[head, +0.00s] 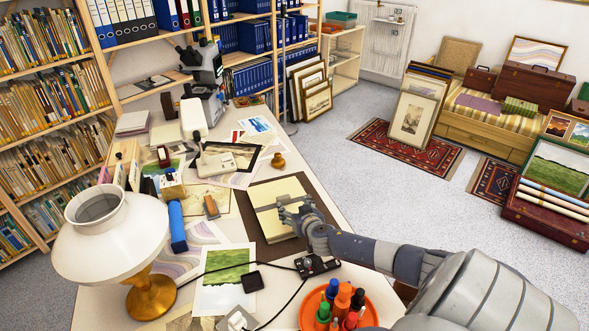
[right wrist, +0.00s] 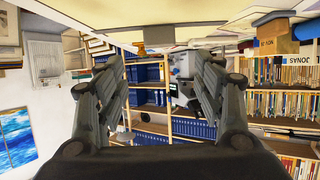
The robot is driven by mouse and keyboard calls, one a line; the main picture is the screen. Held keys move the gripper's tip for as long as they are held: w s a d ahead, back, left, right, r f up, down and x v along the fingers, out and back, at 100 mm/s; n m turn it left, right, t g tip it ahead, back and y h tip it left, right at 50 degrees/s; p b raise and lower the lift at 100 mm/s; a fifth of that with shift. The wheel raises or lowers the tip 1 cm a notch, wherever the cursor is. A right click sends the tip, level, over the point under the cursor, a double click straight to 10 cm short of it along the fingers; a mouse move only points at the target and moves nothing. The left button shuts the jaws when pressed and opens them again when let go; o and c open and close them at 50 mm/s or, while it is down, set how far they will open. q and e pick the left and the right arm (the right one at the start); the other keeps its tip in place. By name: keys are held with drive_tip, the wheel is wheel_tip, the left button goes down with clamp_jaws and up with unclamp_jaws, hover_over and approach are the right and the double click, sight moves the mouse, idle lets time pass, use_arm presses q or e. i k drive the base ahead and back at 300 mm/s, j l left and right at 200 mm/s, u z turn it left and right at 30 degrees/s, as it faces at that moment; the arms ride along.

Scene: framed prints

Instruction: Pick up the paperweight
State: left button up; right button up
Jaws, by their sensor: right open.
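A small brass-coloured knob-shaped weight (head: 278,160), which looks like the paperweight, stands upright on the desk, just beyond the brown board. My right gripper (head: 290,207) is over the cream sheet on that board, nearer to me than the brass weight and apart from it. In the right wrist view my right gripper (right wrist: 160,75) has its two fingers wide apart with nothing held between them. My left gripper is not in view.
The brown board (head: 253,225) lies mid-desk. A white lamp (head: 112,240), an orange tray (head: 374,311) of bottles and a black device with a cable (head: 317,266) stand nearer. A framed picture (head: 228,157) and a microscope (head: 202,62) are farther back. Bare desk shows right of the board.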

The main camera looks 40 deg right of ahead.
sight(278, 162)
drive_tip(key=z, duration=1.3)
